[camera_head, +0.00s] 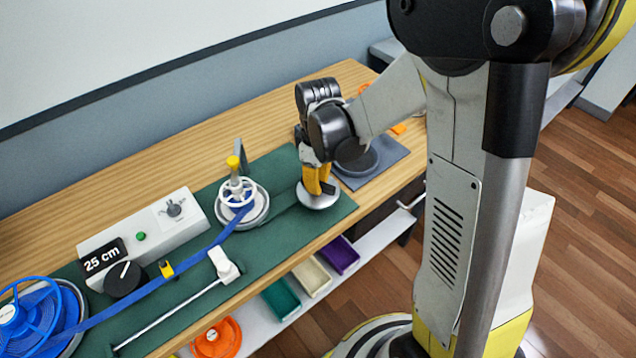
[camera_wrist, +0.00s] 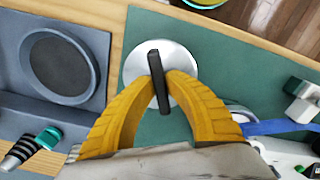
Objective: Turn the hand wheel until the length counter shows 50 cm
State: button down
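The length counter (camera_head: 103,257) reads "25 cm" on the white box at the left of the bench. A round white plate (camera_head: 318,200) with a black bar handle lies at the right end of the green mat; the black bar (camera_wrist: 158,78) shows in the wrist view. My gripper (camera_head: 322,185) points down over this plate. Its yellow fingers (camera_wrist: 161,82) are closed against both sides of the bar. A white spoked wheel (camera_head: 237,191) with a yellow knob stands left of my gripper. A blue strap (camera_head: 200,256) runs from it to a blue spoked reel (camera_head: 25,320).
The white box carries a black dial (camera_head: 124,278), a green button (camera_head: 141,237) and a grey knob (camera_head: 174,209). A grey tray (camera_head: 375,170) with a round recess lies right of the mat. Several coloured bins and an orange reel (camera_head: 216,340) are on the lower shelf.

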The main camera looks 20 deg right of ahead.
dwell(0.3)
jog(key=shift+m, duration=0.9)
jog(key=shift+m, duration=1.9)
jog(key=c, duration=1.4)
grip_release()
notch_tip(320, 180, up, 12)
